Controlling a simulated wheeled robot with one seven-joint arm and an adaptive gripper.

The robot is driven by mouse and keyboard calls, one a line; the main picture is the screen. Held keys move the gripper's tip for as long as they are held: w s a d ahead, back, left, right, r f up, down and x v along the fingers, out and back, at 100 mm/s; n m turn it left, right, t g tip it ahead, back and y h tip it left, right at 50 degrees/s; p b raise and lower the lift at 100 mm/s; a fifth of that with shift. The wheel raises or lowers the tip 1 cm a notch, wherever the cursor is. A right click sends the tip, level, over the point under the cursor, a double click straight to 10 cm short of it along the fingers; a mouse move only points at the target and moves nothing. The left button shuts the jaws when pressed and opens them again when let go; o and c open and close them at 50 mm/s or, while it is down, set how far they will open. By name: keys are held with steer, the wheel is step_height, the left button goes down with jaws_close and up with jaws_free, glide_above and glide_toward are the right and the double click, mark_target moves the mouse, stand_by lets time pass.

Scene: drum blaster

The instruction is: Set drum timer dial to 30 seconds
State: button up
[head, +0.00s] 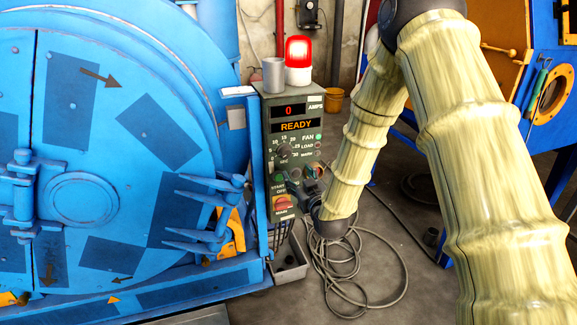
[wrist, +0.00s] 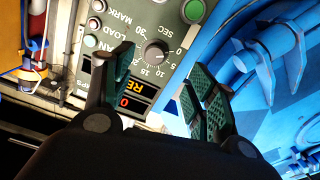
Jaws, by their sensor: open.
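The timer dial (head: 284,151) is a dark round knob on the upper middle of the grey-green control panel (head: 266,160), beside the blue drum machine. In the wrist view the dial (wrist: 157,52) is ringed by white numbers, with 30 and SEC legible; its exact pointer setting is unclear. My gripper (head: 300,180) is close to the panel's lower right, below the dial. In the wrist view my gripper (wrist: 160,70) is open and empty, with its green-padded fingers either side of the dial in the picture. Contact with the dial is not visible.
The display (head: 296,126) reads READY. A lit red beacon (head: 298,55) and a grey cylinder (head: 273,75) stand on the panel. A red-yellow switch (head: 282,205) is lower on the panel. The blue drum door (head: 90,180) is at left. Coiled cable (head: 360,285) lies on the floor.

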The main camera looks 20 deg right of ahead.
mark_target(287, 154)
steer(key=w, duration=0.7)
steer(key=w+r, duration=0.1)
steer(key=w, duration=0.3)
steer(key=shift+w+a+r, duration=0.1)
steer(key=shift+w, duration=0.1)
steer(key=shift+c, duration=0.4)
steer(key=c, duration=1)
